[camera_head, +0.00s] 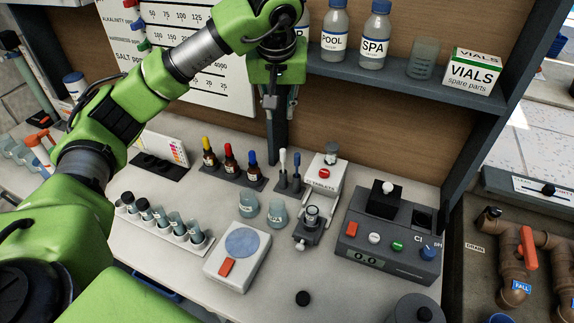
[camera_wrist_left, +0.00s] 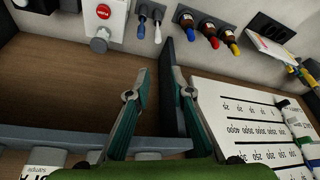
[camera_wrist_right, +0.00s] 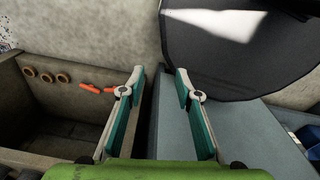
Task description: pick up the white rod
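The white rod also shows at the top of the left wrist view (camera_wrist_left: 158,30), beyond the fingertips. My left gripper (camera_head: 281,110) is open and empty, above and behind the rods near the shelf post. Its parted fingers show in the left wrist view (camera_wrist_left: 160,92). My right gripper (camera_wrist_right: 159,82) is open and empty, away from the rods and outside the head view.
A shelf (camera_head: 400,84) with bottles and its dark post (camera_head: 277,145) are close to my left gripper. Dropper bottles (camera_head: 229,160), a tablet dispenser (camera_head: 323,185), small cups (camera_head: 249,206) and a tester box (camera_head: 385,235) surround the holder.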

